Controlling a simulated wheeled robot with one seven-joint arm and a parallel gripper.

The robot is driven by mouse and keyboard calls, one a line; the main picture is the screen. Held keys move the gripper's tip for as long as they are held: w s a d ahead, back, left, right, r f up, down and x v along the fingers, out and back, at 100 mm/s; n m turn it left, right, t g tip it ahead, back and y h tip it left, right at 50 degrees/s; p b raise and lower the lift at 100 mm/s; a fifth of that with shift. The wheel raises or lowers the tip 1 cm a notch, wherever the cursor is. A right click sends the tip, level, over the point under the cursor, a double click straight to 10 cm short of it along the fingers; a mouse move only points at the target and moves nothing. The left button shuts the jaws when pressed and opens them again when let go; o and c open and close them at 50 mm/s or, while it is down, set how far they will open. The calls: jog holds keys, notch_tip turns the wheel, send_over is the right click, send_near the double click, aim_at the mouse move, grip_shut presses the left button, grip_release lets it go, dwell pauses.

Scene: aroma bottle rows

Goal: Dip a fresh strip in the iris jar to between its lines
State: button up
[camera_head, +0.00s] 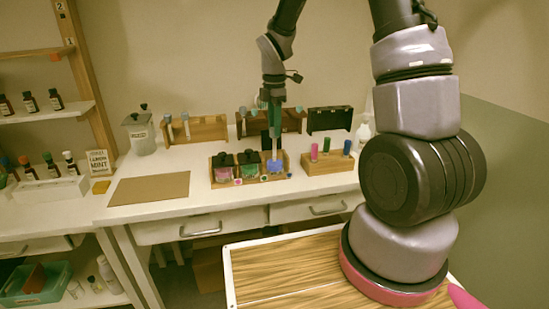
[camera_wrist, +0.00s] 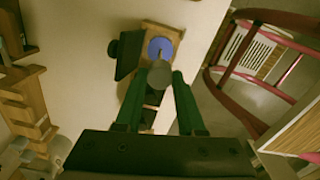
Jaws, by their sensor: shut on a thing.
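My gripper (camera_head: 273,132) points down above the front jar rack (camera_head: 222,186). Its green fingers also show in the wrist view (camera_wrist: 159,78), shut on a grey round-ended piece (camera_wrist: 160,74), which looks like the top of a strip. The strip's lower part and its lines are too small or hidden to tell. An open jar with blue content (camera_head: 275,166) stands directly below my gripper; its blue round top shows just beyond the grey end in the wrist view (camera_wrist: 160,47). I cannot tell whether the strip touches the liquid. No iris label is readable.
Black-topped pink (camera_head: 222,170) and green (camera_head: 250,166) jars stand left of the blue one. A wooden block (camera_head: 325,165) with coloured pieces stands right. Wooden racks (camera_head: 207,132) and a dark rack (camera_head: 330,120) stand behind. A brown mat (camera_head: 150,188) lies clear at left.

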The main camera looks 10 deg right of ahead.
jog(key=shift+f, duration=0.7)
dwell(1.3)
jog(key=shift+r, duration=0.1)
dwell(0.6)
